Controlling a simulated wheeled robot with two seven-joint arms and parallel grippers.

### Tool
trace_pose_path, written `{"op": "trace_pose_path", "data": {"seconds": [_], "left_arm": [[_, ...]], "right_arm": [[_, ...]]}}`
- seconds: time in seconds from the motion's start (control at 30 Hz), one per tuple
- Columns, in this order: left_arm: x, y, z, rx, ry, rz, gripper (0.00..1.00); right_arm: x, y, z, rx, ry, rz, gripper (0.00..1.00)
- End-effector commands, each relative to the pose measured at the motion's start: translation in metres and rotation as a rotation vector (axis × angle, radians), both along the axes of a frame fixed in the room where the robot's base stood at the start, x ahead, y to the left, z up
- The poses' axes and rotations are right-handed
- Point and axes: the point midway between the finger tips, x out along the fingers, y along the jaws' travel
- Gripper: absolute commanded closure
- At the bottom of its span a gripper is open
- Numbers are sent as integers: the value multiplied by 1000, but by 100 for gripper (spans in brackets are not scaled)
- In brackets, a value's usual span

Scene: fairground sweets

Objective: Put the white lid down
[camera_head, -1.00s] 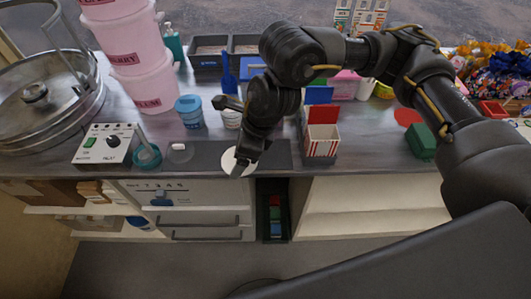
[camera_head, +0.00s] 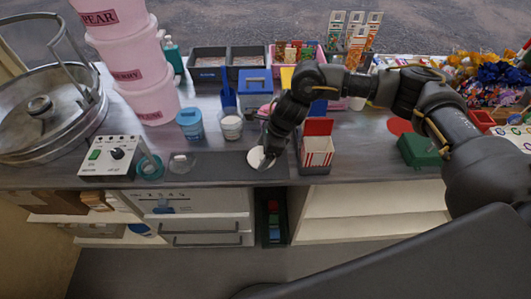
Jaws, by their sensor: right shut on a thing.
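The white lid (camera_head: 257,158) is a flat round disc near the front edge of the counter. My right gripper (camera_head: 266,162) is shut on the lid's right side. The lid looks to be at or just above a dark mat; I cannot tell whether it touches. My arm hides part of the lid's right edge. My left gripper is not in view.
A red-and-white striped box (camera_head: 317,151) stands close on the right. An open white tub (camera_head: 231,127) and a blue-lidded jar (camera_head: 190,124) stand behind left. The dark mat (camera_head: 215,161) has bare room left of the lid. The counter's front edge is close.

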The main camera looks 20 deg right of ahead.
Motion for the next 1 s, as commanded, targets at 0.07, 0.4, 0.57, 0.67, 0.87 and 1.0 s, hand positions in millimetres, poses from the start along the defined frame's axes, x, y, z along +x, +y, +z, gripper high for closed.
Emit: {"op": "trace_pose_path", "data": {"seconds": [0.07, 0.4, 0.57, 0.67, 0.87, 1.0], "left_arm": [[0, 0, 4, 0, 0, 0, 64], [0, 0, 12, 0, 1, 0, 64], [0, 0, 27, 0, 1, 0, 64], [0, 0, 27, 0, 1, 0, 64], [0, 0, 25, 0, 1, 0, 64], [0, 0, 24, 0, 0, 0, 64]], "right_arm": [[5, -4, -6, 0, 1, -3, 41], [11, -12, -21, -1, 4, -1, 41], [10, -10, -41, 1, 3, 0, 41], [11, -11, -48, 1, -1, 1, 41], [11, -10, -49, 2, -1, 2, 41], [11, -10, -50, 1, -1, 2, 15]]}}
